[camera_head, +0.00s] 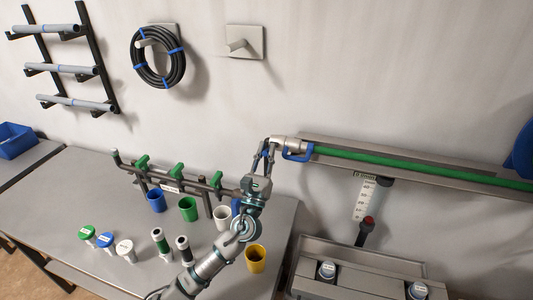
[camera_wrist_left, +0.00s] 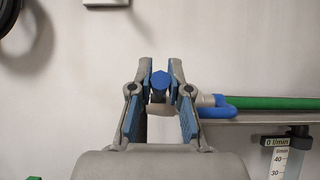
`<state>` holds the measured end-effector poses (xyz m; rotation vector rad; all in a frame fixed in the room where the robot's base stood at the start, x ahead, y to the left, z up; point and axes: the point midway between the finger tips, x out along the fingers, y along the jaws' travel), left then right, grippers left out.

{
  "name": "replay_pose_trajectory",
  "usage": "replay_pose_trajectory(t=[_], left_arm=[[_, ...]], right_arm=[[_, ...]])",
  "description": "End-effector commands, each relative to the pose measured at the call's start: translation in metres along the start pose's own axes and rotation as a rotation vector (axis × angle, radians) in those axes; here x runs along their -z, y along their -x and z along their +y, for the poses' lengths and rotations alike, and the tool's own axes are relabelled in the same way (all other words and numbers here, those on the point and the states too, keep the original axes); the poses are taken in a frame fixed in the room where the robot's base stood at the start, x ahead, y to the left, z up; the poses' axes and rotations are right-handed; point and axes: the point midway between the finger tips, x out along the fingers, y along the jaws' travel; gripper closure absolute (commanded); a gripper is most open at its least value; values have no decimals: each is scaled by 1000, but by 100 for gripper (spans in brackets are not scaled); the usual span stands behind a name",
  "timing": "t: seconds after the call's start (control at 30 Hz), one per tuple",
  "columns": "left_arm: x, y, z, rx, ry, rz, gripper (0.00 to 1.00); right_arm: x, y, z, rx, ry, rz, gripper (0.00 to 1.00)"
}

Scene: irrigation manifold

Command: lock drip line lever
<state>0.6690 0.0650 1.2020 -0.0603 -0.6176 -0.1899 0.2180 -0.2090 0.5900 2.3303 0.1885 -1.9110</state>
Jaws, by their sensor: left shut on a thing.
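My left gripper (camera_head: 268,147) reaches up to the left end of the green drip line (camera_head: 420,165) on the wall rail. In the left wrist view, my left gripper's fingertips (camera_wrist_left: 160,69) are closed around a blue six-sided piece (camera_wrist_left: 160,80), which looks like the end of the lever. A grey coupling (camera_head: 284,142) joins the line there, partly hidden behind the fingers. A blue loop handle (camera_head: 298,154) sits at the coupling's right; it also shows in the left wrist view (camera_wrist_left: 216,108). My right gripper is not in view.
Below the rail, a flow gauge (camera_head: 366,196) hangs near a grey trough (camera_head: 355,268). The bench (camera_head: 75,205) holds a manifold with green valves (camera_head: 177,171), several cups, caps and a yellow cup (camera_head: 256,258). A black hose coil (camera_head: 158,57) hangs on the wall.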

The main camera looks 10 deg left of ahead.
Motion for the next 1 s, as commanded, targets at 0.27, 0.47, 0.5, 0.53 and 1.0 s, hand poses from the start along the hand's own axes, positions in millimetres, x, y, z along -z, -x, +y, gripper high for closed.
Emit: replay_pose_trajectory(t=[0.27,0.47,0.5,0.53,1.0], left_arm=[[-1,0,0,-1,0,-2,100],[0,0,0,0,0,-1,56],[0,0,0,0,0,-1,56],[0,0,0,0,0,-1,56],[2,43,0,1,2,4,56]], right_arm=[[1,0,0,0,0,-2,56],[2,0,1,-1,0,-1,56],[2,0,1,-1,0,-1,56],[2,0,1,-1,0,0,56],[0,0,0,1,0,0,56]])
